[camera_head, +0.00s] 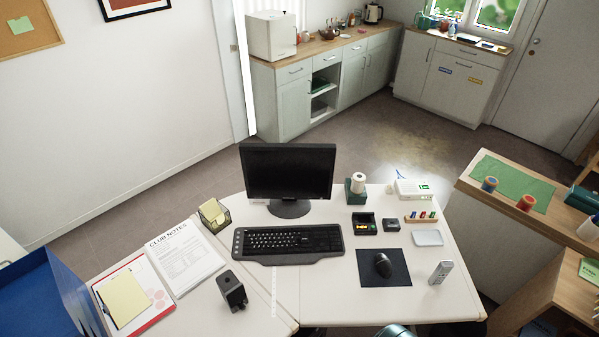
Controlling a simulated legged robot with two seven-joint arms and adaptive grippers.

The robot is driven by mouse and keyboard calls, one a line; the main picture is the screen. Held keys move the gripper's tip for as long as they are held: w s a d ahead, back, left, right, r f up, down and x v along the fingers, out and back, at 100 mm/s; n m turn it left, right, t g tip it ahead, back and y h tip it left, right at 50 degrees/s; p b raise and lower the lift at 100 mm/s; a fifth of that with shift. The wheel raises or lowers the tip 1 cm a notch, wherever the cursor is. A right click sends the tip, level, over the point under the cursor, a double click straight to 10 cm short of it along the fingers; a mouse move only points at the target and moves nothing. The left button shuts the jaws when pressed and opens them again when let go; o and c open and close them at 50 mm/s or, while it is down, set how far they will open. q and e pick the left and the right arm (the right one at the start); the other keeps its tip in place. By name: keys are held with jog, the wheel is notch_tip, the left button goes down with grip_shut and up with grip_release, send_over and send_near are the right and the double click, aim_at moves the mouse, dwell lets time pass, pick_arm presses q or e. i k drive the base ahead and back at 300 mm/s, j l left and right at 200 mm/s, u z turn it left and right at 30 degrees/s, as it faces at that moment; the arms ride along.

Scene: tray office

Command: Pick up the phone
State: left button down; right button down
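A silver handset that looks like the phone (441,272) is at the right front of the white desk (335,312), to the right of the black mouse pad (370,275). A dark green and black base with a small lit orange display (365,224) sits farther back, behind the mouse pad. Neither of my grippers can be made out in the head view.
A monitor (287,172), keyboard (288,242) and mouse (383,265) are left of the phone. A small pale tray (428,238) lies behind it. A rounded grey-green thing (397,331) is cut off at the bottom edge. The desk's front right corner is clear.

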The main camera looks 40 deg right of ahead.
aim_at(442, 271)
jog(key=k+l+z, duration=0.2)
jog(key=k, duration=0.4)
jog(key=j+z, duration=0.1)
jog(key=z, duration=2.05)
